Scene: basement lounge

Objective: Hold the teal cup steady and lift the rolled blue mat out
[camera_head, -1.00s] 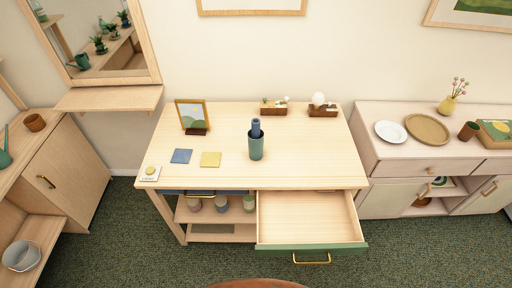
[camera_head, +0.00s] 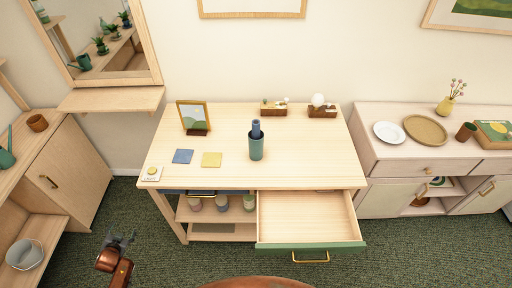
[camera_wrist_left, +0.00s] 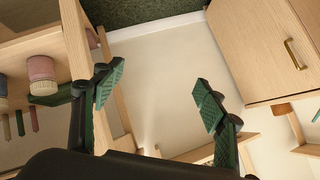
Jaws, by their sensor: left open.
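The teal cup (camera_head: 256,149) stands upright near the middle of the wooden table. The rolled blue mat (camera_head: 256,127) stands in it, its upper end above the rim. My left gripper (camera_head: 122,239) is low in front of the table's left side, well apart from the cup. In the left wrist view, its two green-padded fingers (camera_wrist_left: 160,92) are spread wide with nothing between them. The cup and the mat are not in the left wrist view. My right gripper is not in view.
The table (camera_head: 310,150) has an open, empty drawer (camera_head: 305,216) jutting out at front right. Two wooden boxes (camera_head: 274,110) stand behind. A cabinet (camera_head: 75,170) stands at left.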

